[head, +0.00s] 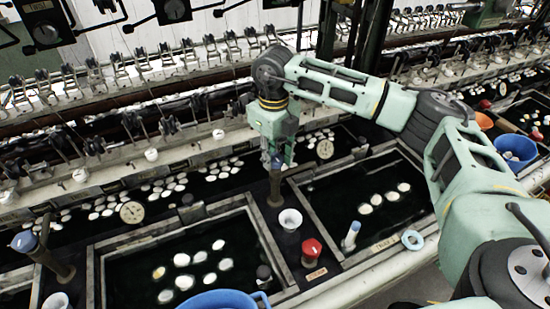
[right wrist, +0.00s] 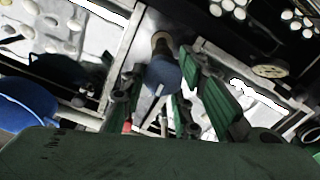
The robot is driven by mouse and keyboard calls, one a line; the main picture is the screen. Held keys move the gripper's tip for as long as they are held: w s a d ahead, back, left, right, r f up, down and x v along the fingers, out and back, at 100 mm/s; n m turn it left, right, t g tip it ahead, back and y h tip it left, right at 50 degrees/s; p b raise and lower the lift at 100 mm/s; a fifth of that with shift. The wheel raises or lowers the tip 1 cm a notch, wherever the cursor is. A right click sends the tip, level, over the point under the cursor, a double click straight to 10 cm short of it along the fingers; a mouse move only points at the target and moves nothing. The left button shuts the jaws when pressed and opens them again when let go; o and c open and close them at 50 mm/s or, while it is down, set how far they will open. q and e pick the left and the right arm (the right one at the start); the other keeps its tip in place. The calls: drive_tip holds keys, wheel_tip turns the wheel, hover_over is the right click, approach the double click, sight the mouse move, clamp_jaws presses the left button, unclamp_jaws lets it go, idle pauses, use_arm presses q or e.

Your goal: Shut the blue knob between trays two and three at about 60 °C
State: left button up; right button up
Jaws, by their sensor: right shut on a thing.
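My right gripper (head: 278,158) reaches down from above onto the blue knob (head: 276,164). The knob tops a dark upright post between two dark water trays, the left tray (head: 92,270) and the right tray (head: 296,196). In the right wrist view the round blue knob (right wrist: 164,76) sits between the green fingers, which are shut on it. The fingers partly hide the knob in the head view. A round dial (head: 131,212) stands behind the left tray and another dial (head: 325,149) behind the right one; their readings are too small to tell. My left gripper is out of view.
A white cup (head: 290,219) and a red knob (head: 311,249) stand on the divider in front of the post. Another blue knob (head: 24,241) is at far left. A blue basin (head: 222,300) is at the front edge. Reeling gear lines the back.

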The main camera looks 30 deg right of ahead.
drive_tip(key=shift+a+f+m, duration=0.1)
drive_tip(key=shift+a+m, duration=0.15)
drive_tip(key=shift+m, duration=0.25)
drive_tip(key=o, duration=0.8)
drive_tip(key=shift+o, duration=1.1)
drive_tip(key=shift+a, duration=0.1)
drive_tip(key=shift+r, duration=0.2)
drive_tip(key=shift+w+r, duration=0.1)
drive_tip(key=shift+r, duration=0.25)
wheel_tip(320, 180, up, 11)
